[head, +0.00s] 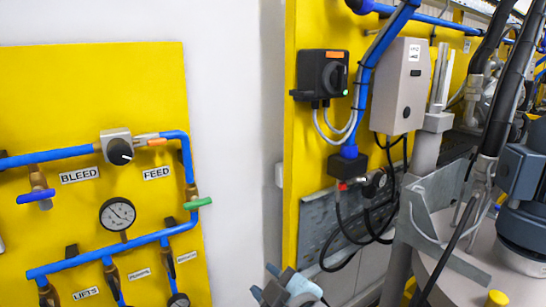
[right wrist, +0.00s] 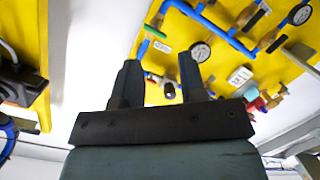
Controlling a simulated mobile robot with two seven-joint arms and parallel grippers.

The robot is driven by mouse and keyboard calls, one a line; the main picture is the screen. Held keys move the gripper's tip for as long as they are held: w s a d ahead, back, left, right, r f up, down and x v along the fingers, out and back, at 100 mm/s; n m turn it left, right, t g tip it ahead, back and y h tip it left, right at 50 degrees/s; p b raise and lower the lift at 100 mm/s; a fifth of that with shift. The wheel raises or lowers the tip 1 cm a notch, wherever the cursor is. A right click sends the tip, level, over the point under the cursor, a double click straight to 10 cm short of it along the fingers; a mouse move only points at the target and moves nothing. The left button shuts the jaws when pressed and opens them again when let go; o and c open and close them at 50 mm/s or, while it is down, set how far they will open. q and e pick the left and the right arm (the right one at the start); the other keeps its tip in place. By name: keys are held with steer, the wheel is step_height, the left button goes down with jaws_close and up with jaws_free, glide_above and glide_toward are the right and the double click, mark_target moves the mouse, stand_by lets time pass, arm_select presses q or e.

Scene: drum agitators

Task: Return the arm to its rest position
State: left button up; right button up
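My right gripper (head: 266,282) shows at the bottom edge of the head view, low in front of the white wall and away from the panels. In the right wrist view its two dark fingers (right wrist: 160,63) stand apart with nothing between them but the background. The rest of my right arm is cut off below the head view. My left gripper is not in view.
A yellow panel (head: 60,120) at left carries blue pipes, valves and a gauge (head: 117,214). Another yellow panel holds a black switch box (head: 323,75) and a grey box (head: 401,87). A drum with motor (head: 524,228) stands at right. The white wall (head: 231,120) between is bare.

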steer(key=s+d+f+m+h, duration=0.1)
steer(key=d+f+m, duration=0.25)
steer(key=f, duration=0.75)
steer(key=s+d+f+m+h, duration=0.1)
steer(key=s+d+f+m, duration=0.1)
steer(key=s+d+f, duration=0.3)
steer(key=s+d+f+m+g+h, duration=0.1)
steer(key=s+d+f+m, duration=0.2)
steer(key=s+d+f, duration=0.3)
steer(key=s+d+f+m+g+h, duration=0.1)
steer(key=s+d+f, duration=0.5)
steer(key=f, duration=0.8)
steer(key=shift+s+m+h, duration=0.6)
steer(key=shift+s+m, duration=0.2)
steer(key=shift+m, duration=0.15)
